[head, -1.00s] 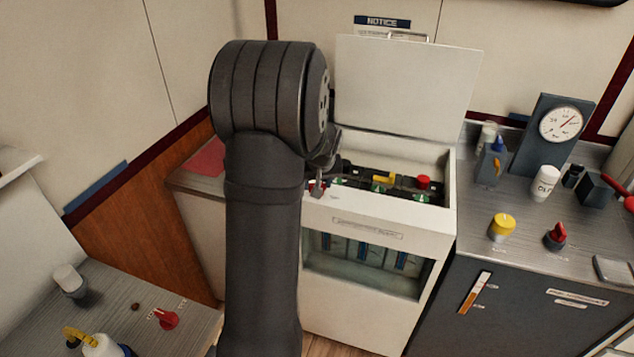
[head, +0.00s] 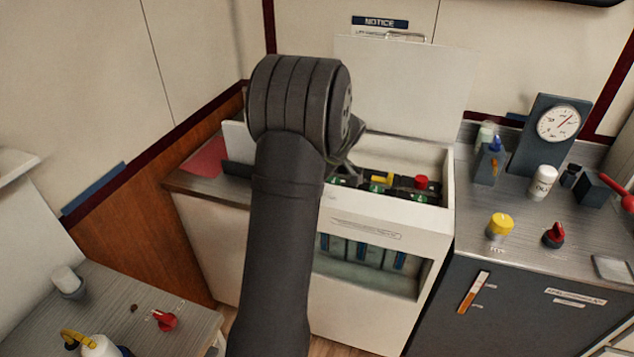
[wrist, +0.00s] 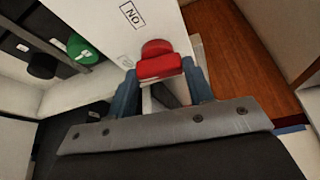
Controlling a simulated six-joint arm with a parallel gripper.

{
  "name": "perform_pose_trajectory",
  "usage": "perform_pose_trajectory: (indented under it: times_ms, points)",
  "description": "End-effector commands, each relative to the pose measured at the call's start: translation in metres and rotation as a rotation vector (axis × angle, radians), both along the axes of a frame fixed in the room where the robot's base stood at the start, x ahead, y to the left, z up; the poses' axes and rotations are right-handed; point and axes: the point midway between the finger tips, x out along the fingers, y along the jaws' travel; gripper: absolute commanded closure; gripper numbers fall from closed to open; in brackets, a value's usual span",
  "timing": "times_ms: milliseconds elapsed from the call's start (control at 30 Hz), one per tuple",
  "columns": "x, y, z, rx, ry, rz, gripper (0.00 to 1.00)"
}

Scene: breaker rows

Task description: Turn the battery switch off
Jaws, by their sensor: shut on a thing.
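A red switch handle (wrist: 160,66) stands on a white panel (wrist: 110,22) in the wrist view, below a label that reads "ON" upside down. My gripper (wrist: 162,80) is shut on this red handle, with one blue-grey finger on each side of it. In the head view my own arm hides the handle and nearly all of the gripper. The open white battery box (head: 365,235) stands beyond my arm, with dark batteries and a red cap (head: 421,182) inside.
Another red knob (head: 165,320) is on the front left counter, and another (head: 554,235) on the right counter beside a yellow cap (head: 500,225). The raised white lid (head: 405,85) stands behind the box. A green cap (wrist: 84,48) shows close to the gripper.

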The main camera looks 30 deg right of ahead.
Motion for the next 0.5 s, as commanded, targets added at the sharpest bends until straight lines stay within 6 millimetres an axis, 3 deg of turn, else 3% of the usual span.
perform_pose_trajectory:
  times_ms: [500]
  points:
    - [0.0003,-0.0017,-0.0003,-0.001,0.001,0.181,0.76]
